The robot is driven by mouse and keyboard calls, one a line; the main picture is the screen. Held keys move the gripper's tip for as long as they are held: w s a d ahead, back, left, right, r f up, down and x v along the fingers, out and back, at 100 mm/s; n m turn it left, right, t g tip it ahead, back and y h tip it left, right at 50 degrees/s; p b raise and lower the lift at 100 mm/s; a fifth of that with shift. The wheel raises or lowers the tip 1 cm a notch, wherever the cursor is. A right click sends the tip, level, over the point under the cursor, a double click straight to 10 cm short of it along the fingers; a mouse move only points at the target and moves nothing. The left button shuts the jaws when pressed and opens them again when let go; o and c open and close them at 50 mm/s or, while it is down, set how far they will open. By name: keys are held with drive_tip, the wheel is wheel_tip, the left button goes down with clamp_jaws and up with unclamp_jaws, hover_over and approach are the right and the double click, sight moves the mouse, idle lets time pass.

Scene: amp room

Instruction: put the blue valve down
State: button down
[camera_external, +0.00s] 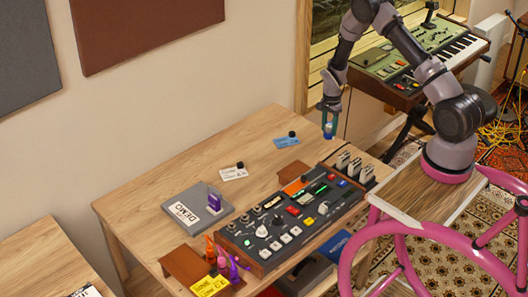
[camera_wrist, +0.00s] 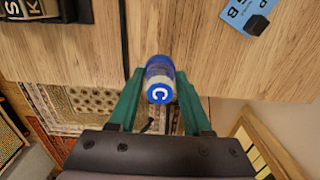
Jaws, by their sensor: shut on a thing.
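The blue valve (camera_wrist: 160,79) is a small cylinder with a blue end marked with a white "C". My gripper (camera_wrist: 157,88) has its green fingers closed on either side of it. In the external view the valve (camera_external: 328,131) hangs from my gripper (camera_external: 329,113), above the table's back right edge. In the wrist view it lies over the wooden table top (camera_wrist: 220,40) near its edge, with patterned carpet past the edge. It looks clear of the table, though its height is hard to judge.
A blue card (camera_external: 286,141) and a white card (camera_external: 234,173), each with a black knob, lie on the table. A mixer console (camera_external: 290,215) fills the front. A grey DEMO box (camera_external: 190,212) sits at left. Bare wood shows around the cards. A keyboard (camera_external: 430,55) stands behind.

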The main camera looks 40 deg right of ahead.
sight(328, 134)
drive_tip(key=shift+f, duration=1.6)
drive_tip(key=shift+f, duration=0.2)
drive_tip(key=shift+c, duration=1.7)
unclamp_jaws()
drive_tip(key=shift+r, duration=0.1)
